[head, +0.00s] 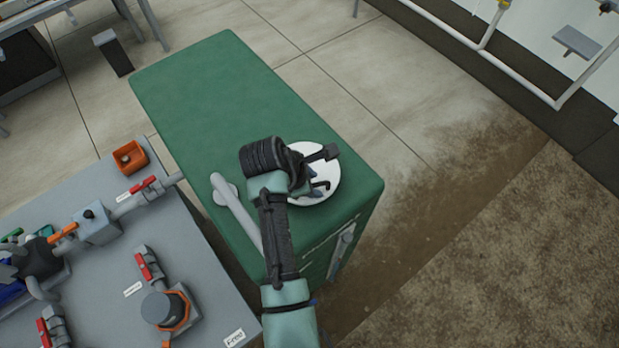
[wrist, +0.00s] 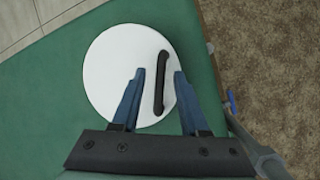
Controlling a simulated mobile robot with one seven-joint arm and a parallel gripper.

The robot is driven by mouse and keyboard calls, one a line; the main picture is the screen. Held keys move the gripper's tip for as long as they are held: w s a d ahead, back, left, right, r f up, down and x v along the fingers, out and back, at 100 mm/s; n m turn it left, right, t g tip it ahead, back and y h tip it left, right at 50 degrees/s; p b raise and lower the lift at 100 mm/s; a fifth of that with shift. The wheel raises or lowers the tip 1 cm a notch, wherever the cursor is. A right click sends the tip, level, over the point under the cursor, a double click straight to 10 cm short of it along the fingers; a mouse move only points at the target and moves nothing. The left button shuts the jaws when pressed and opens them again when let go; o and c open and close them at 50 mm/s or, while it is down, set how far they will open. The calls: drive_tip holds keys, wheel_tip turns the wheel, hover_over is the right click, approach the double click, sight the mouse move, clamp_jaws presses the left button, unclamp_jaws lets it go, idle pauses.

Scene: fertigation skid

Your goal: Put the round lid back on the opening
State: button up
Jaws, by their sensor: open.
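The round lid (head: 323,198) is a white disc at the front right of the green tank top. In the wrist view the lid (wrist: 110,65) shows almost whole, with a black bar handle (wrist: 160,85) right of its middle. My gripper (head: 318,187) is over the lid, pointing down. In the wrist view my gripper (wrist: 159,74) is open, with one blue finger on each side of the handle, the right finger closer to it. I cannot tell whether the fingers are level with the handle. No opening is visible; I cannot tell whether the lid covers it.
The green tank top (head: 215,90) is bare toward the back. A grey pipe (head: 235,212) rises from it left of my arm. A grey bench (head: 100,280) with red-handled valves and an orange tray (head: 130,157) stands at the left. Open floor lies right of the tank.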

drive_tip(key=b+v, duration=0.2)
drive_tip(key=v, duration=1)
drive_tip(key=w+r+m+t+y, duration=0.1)
drive_tip(key=w+r+m+t, duration=0.25)
drive_tip(key=r, duration=0.55)
drive_tip(key=w+r+m+t+y, duration=0.1)
drive_tip(key=w+r+m+t, duration=0.3)
drive_tip(key=r, duration=0.6)
drive_tip(key=w+r+m+t+y, duration=0.1)
drive_tip(key=w+r+m+t, duration=0.15)
drive_tip(key=r+t, duration=0.45)
drive_tip(key=s+d+r+m+t, duration=0.1)
drive_tip(key=s+r+m+t, duration=0.4)
drive_tip(key=r, duration=0.9)
drive_tip(key=s+d+r+m+t+y, duration=0.1)
drive_tip(key=s+r+m+t, duration=0.3)
drive_tip(key=s+r, duration=0.6)
wheel_tip(320, 180, up, 4)
drive_tip(key=shift+s+r+m+t, duration=0.1)
drive_tip(key=shift+s+m+t, duration=0.3)
drive_tip(key=shift+m, duration=0.1)
wheel_tip(320, 180, down, 14)
drive_tip(key=b, duration=1.4)
drive_tip(key=shift+d, duration=0.15)
